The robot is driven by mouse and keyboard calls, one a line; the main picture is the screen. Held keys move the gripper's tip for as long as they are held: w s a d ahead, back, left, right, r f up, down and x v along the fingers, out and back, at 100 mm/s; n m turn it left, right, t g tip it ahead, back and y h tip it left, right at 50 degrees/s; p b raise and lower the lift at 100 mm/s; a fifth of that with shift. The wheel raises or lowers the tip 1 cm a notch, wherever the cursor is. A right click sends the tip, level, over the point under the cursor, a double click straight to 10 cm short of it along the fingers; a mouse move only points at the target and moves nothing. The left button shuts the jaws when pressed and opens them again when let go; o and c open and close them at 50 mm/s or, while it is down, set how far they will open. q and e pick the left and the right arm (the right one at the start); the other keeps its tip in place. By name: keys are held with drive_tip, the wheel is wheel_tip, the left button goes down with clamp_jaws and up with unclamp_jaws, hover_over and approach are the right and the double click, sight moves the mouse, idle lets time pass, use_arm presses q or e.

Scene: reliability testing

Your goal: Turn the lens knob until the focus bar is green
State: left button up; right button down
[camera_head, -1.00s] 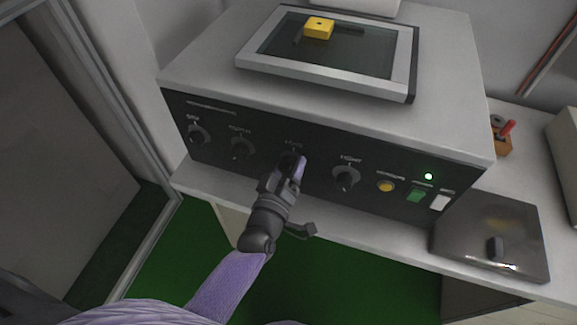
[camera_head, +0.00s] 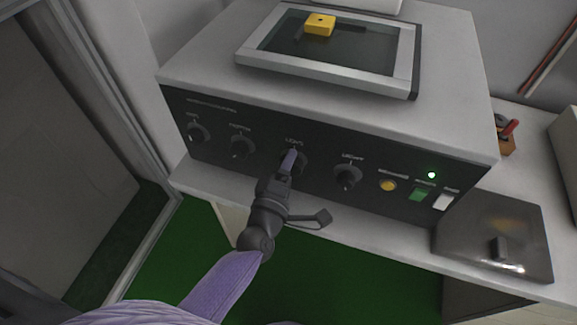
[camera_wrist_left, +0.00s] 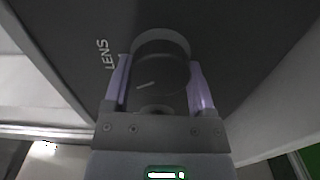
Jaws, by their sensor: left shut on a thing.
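The lens knob (camera_wrist_left: 160,75) is a round dark knob on the black front panel (camera_head: 265,125) of a grey machine. It sits between the fingers of my left gripper (camera_wrist_left: 158,85), which is shut on it. In the wrist view the printed word LENS stands sideways left of the knob, and a short pale pointer line shows on its face. In the head view my left gripper (camera_head: 290,162) reaches the knob from below and partly covers it. No focus bar can be made out. My right gripper is not in view.
Other knobs sit on both sides: a left one (camera_head: 198,132), a second (camera_head: 242,147) and the light knob (camera_head: 347,177). Right of them are a yellow button (camera_head: 388,186), a green switch (camera_head: 418,194) and a white switch (camera_head: 443,202). A yellow block (camera_head: 319,25) lies on the glass top.

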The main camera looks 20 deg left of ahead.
use_arm(q)
drive_tip(key=shift+n, duration=0.4)
drive_tip(key=o, duration=1.2)
drive_tip(key=s+p, duration=0.1)
drive_tip(key=s, duration=0.9)
drive_tip(key=shift+a, duration=0.2)
